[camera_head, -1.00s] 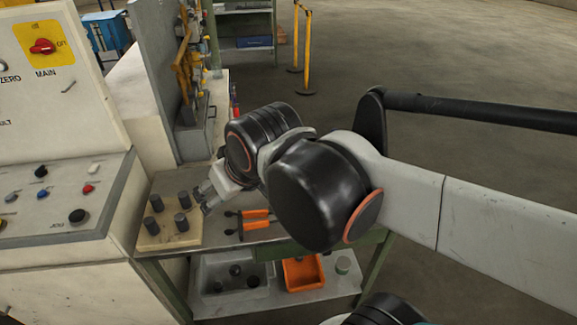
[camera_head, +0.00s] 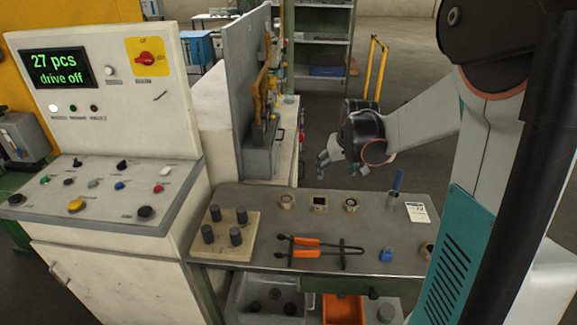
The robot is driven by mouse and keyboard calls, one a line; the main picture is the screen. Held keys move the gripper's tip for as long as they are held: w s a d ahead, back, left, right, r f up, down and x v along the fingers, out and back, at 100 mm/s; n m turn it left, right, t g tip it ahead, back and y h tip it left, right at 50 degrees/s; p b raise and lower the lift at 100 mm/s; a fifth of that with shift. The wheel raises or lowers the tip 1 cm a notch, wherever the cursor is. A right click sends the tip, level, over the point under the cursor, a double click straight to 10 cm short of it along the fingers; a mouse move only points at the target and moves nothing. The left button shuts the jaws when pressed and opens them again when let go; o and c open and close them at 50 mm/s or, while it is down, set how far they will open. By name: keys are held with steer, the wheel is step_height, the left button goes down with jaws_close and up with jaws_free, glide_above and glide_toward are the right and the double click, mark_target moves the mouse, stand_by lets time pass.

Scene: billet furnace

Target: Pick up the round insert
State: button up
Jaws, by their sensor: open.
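The left insert (camera_head: 286,201) and the right insert (camera_head: 350,205) look round; the middle insert (camera_head: 319,202) looks square or has a square opening. They are too small to tell which is the round insert meant. My gripper (camera_head: 323,163) is open and empty. It hangs near the back edge of the bench, behind the row in the picture and apart from it.
Tongs with orange handles (camera_head: 306,241) lie in front of the inserts. A wooden board with dark pegs (camera_head: 222,248) is at left. A control panel (camera_head: 90,205) borders the left.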

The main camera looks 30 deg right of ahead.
glide_toward(351, 201)
steer(key=w+f+b, duration=0.1)
steer(key=b, duration=0.1)
steer(key=shift+d+f+m+g+b, duration=0.1)
steer(key=shift+f+m+g+b, duration=0.1)
steer(key=shift+m+g+b, duration=0.15)
steer(key=shift+b+x, duration=1.4)
steer(key=shift+x, duration=1.65)
steer(key=c, duration=1.7)
step_height(351, 201, up, 20)
steer(key=p, duration=0.6)
steer(key=shift+p, duration=0.4)
